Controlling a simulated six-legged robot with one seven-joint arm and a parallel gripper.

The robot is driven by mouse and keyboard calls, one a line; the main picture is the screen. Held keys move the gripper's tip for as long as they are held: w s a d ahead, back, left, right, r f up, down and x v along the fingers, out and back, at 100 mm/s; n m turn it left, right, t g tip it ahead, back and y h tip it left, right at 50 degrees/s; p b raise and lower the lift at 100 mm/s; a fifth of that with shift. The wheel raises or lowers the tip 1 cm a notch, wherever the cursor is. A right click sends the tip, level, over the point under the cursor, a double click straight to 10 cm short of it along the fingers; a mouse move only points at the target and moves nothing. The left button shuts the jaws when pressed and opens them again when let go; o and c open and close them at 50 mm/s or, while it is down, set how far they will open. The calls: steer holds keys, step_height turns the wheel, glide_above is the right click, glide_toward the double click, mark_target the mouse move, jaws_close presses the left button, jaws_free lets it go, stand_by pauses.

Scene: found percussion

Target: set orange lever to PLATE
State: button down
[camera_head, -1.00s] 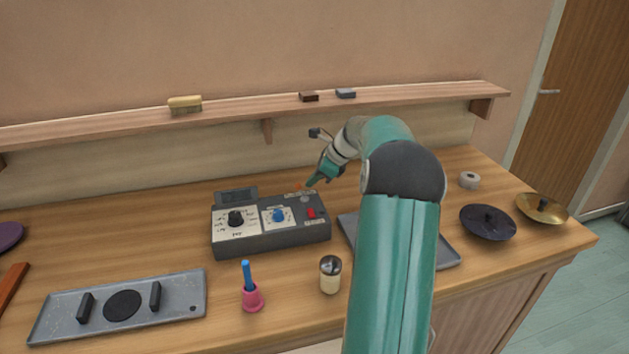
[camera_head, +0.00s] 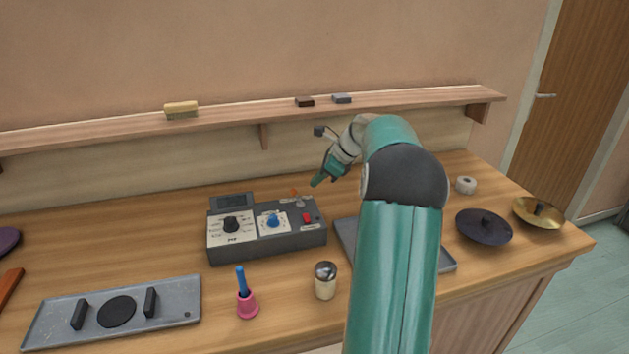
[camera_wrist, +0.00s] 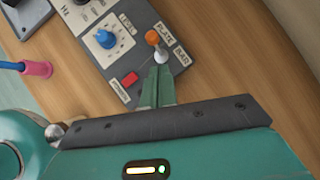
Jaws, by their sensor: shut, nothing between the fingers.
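The orange lever (camera_wrist: 153,37) is on the dark grey control box, with an orange tip and a white round base. In the wrist view its tip leans away from my gripper, to the PLATE label's (camera_wrist: 165,33) end; the BAR label (camera_wrist: 182,56) is nearer the fingers. The lever also shows in the head view (camera_head: 294,191) at the box's back right, leaning left. My gripper (camera_wrist: 160,72) is shut and empty, its fingertips close to the lever base in the wrist view. In the head view my gripper (camera_head: 315,184) is above and right of the lever, with a visible gap.
The control box (camera_head: 268,242) also carries a red button (camera_head: 307,218), a blue knob (camera_head: 273,221) and a black knob (camera_head: 231,225). A grey tray (camera_head: 347,234) lies right of it, partly behind my arm. A shaker (camera_head: 325,281) and pink cup (camera_head: 247,305) stand in front.

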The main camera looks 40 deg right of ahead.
steer(key=a+v, duration=0.1)
steer(key=v, duration=0.9)
steer(key=shift+r, duration=0.65)
steer(key=shift+a, duration=0.1)
steer(key=s+a+r+n+g+h, duration=0.15)
steer(key=a+n, duration=0.55)
steer(key=a, duration=0.7)
steer(key=s+a+r+n+h, duration=0.15)
steer(key=a+n, duration=0.45)
steer(key=a, duration=0.8)
steer(key=s+a+f+n, duration=0.3)
steer(key=s+a+n, duration=0.4)
steer(key=s+n, duration=0.1)
steer(key=s+a+f+n, duration=0.4)
steer(key=s+a+n, duration=0.3)
steer(key=s+a, duration=0.1)
steer(key=shift+s+a+n+t, duration=0.2)
steer(key=shift+a+n+t, duration=0.1)
steer(key=shift+n+t, duration=0.15)
steer(key=shift+f, duration=0.1)
